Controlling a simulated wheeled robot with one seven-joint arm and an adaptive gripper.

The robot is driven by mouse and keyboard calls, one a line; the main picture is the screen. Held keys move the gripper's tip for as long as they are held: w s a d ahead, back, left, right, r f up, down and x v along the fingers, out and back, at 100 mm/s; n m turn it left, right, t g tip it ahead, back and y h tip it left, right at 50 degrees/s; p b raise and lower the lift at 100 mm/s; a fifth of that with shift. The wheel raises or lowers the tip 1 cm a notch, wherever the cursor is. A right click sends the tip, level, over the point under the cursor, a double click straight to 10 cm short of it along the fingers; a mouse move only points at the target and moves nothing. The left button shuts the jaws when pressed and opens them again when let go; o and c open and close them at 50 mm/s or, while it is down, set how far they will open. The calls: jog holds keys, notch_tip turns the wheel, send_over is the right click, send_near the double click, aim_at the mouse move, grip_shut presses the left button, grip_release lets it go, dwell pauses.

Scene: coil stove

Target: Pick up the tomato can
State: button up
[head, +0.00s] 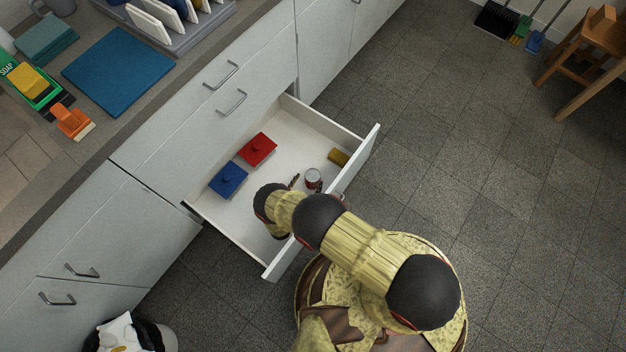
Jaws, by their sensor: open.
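The tomato can (313,175) stands inside the open drawer (284,128), near the drawer front. Its silver top and part of a red and white side show. My arm reaches over the drawer front and bends down into the drawer. My gripper (306,186) is open, with its dark fingers low in the drawer, close beside the can on its near side. My arm hides most of the gripper. I cannot tell whether a finger touches the can.
A red lidded box (257,150), a blue lidded box (228,180) and a yellow-brown item (338,157) lie in the drawer. The counter at left holds a blue mat (118,70) and a dish rack (180,25).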

aim_at(311, 177)
jog(key=b+x, duration=0.1)
jog(key=x, duration=0.1)
jog(key=b+x, duration=0.1)
jog(key=x, duration=0.1)
jog(key=shift+w+d+f, duration=0.15)
jog(key=shift+d+f, duration=0.05)
jog(key=shift+f, duration=0.1)
jog(key=shift+w, duration=0.25)
jog(key=c, duration=1.7)
